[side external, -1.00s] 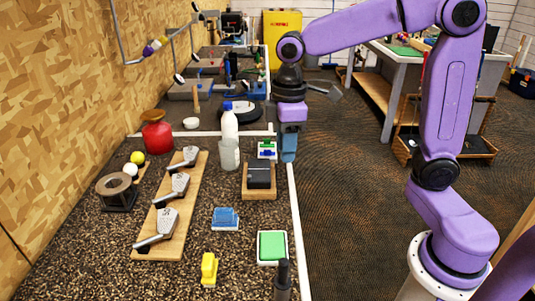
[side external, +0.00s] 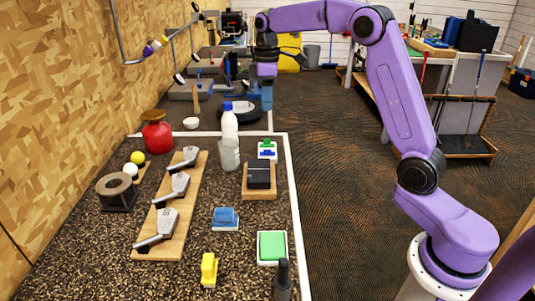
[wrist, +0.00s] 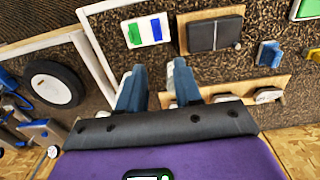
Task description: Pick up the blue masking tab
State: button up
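The blue masking tab (side external: 267,153) lies on a small white tray (side external: 259,157), beside a green tab (side external: 266,144). In the wrist view the blue tab (wrist: 156,28) and the green tab (wrist: 134,34) stand out on the white tray near the top. My gripper (side external: 266,99) is beyond the tray in the side view, above the back part of the bench. In the wrist view my gripper (wrist: 157,88) has its two fingers apart with nothing between them. The tab is clear of the fingers.
A dark block on a wooden base (side external: 259,190) stands just in front of the tray. A white bottle (side external: 229,121) and a clear cup (side external: 229,154) stand to its left. A white edge strip (side external: 292,190) borders the bench.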

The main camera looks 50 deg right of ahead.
aim_at(267, 151)
notch_tip(267, 151, down, 16)
jog(key=shift+s+r, duration=0.1)
jog(key=shift+r, duration=0.05)
dwell(0.5)
grip_shut()
